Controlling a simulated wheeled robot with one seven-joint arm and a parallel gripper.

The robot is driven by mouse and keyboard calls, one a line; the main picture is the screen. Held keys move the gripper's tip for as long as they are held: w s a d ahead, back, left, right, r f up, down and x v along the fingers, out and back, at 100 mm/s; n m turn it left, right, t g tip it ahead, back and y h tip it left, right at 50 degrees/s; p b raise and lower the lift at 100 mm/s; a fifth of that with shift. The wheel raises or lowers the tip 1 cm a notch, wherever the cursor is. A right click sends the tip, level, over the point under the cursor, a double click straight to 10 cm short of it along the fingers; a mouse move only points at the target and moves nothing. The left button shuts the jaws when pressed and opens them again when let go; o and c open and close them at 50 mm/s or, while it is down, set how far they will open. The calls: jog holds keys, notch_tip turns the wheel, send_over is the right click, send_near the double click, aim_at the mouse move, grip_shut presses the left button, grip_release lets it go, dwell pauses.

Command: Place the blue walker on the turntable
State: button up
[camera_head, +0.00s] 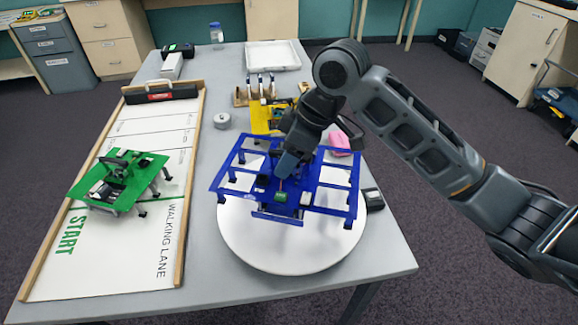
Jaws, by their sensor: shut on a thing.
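The blue walker (326,206) is a wide frame with several legs. It appears over the white round turntable (290,252) near the table's front right. Whether its feet touch the disc or hang just above it is hard to tell. My gripper (285,168) comes down from above at the walker's middle and is shut on it. The fingertips are mostly hidden by the gripper body and the walker's parts. The walker looks roughly level.
A green walker (122,178) stands on the walking lane board (120,270) at left. Behind the turntable are a yellow object (262,117), a pink block (340,140) and a tool rack (242,97). A small dark box (374,200) sits right of the turntable. A white tray (272,56) lies at the back.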

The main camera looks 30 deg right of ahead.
jog(key=shift+f, duration=1.6)
jog(key=shift+f, duration=0.15)
jog(key=o, duration=1.2)
jog(key=shift+c, duration=0.2)
jog(key=v, duration=1.2)
